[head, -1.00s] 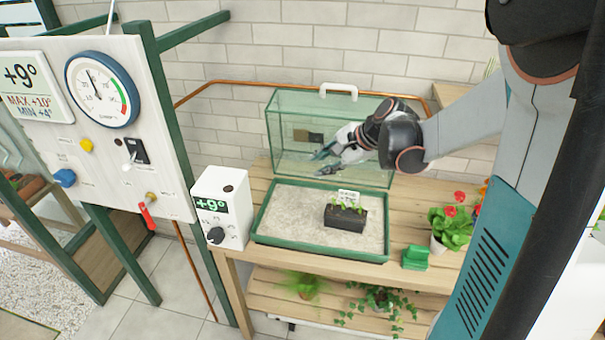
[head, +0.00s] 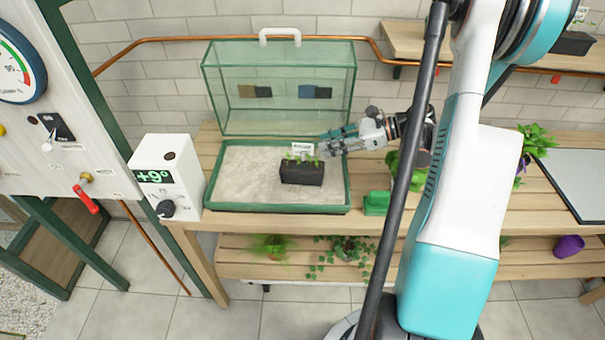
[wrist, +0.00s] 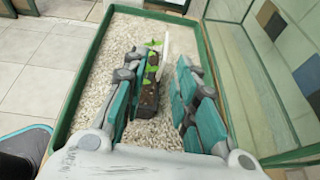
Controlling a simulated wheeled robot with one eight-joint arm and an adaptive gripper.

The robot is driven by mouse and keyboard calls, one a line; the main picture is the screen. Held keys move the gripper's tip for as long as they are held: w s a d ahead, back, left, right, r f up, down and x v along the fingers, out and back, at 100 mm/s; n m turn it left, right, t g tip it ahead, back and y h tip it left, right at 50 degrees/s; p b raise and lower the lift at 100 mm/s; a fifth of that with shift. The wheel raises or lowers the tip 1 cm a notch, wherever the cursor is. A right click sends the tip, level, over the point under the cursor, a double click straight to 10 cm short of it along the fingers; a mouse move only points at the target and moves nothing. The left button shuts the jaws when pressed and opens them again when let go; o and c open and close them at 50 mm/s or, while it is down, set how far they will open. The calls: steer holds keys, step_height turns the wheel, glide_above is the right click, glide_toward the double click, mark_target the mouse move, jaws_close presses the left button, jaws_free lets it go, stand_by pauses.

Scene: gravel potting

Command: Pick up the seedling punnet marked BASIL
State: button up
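A black punnet (head: 302,171) with small green seedlings and a white label stands upright in a gravel-filled green tray (head: 282,208). I cannot read the label's lettering surely. My gripper (head: 331,143) is at the right rear of this punnet, over the tray's right side. In the wrist view the gripper (wrist: 157,100) is open, with teal fingers spread, and the punnet (wrist: 149,93) shows between and beyond them. I see no contact, and its near end is partly hidden. A second dark punnet (head: 574,43) with a white label stands on the upper right shelf.
A glass cover (head: 280,85) with a white handle stands upright behind the tray. A white control box (head: 165,178) is at the left and a green block (head: 376,203) at the right. Potted plants crowd the right side. The gravel (head: 243,175) left of the punnet is clear.

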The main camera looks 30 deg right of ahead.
mark_target(303, 148)
steer(key=b+x, duration=0.2)
steer(key=x, duration=0.6)
steer(key=shift+w+b, duration=0.3)
steer(key=shift+w, duration=0.05)
jaws_close()
